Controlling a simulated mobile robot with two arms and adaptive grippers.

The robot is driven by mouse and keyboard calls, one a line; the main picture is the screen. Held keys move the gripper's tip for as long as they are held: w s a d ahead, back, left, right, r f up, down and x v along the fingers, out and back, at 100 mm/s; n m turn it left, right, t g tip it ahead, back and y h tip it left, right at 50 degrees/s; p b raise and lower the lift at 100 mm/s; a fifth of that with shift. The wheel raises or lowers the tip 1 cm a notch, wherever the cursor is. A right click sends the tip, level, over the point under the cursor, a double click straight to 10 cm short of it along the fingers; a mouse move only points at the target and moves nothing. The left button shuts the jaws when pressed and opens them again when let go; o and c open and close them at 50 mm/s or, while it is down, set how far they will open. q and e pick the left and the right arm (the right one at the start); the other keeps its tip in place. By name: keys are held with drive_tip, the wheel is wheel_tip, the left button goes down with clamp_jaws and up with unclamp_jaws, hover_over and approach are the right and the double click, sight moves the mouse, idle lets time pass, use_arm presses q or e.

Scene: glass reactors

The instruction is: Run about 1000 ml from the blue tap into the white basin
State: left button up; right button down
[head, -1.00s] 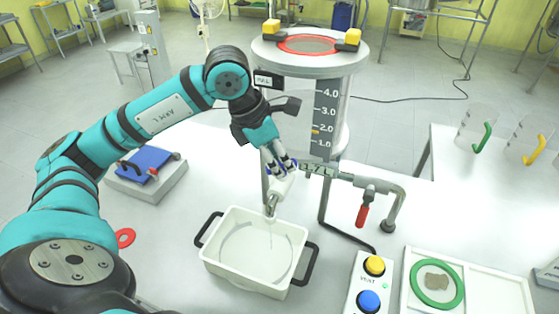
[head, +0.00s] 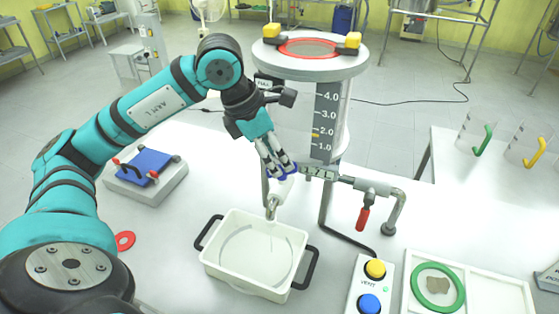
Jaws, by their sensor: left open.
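The white basin (head: 211,262) with black side handles stands on the table under a metal spout (head: 271,205). A curved line shows inside it; I cannot tell whether this is liquid. The blue tap handle (head: 282,178) is at the pipe above the spout, partly hidden by my left gripper (head: 281,171). That gripper is open, its fingers pointing down at the blue handle; I cannot tell whether they touch it. The reactor column (head: 327,120) has a scale from 1.0 to 4.0. My right gripper is not in view.
A red-handled valve (head: 364,213) is right of the display. A button box (head: 371,287) with yellow and blue buttons stands front right, beside a tray with a green ring (head: 437,304). A blue-topped block (head: 148,167) and a red ring (head: 125,240) are at left.

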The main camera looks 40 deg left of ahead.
use_arm(q)
drive_tip(key=v, duration=0.9)
drive_tip(key=shift+r, duration=0.25)
drive_tip(key=shift+s+a, duration=0.1)
drive_tip(key=shift+s, duration=0.05)
idle(0.9)
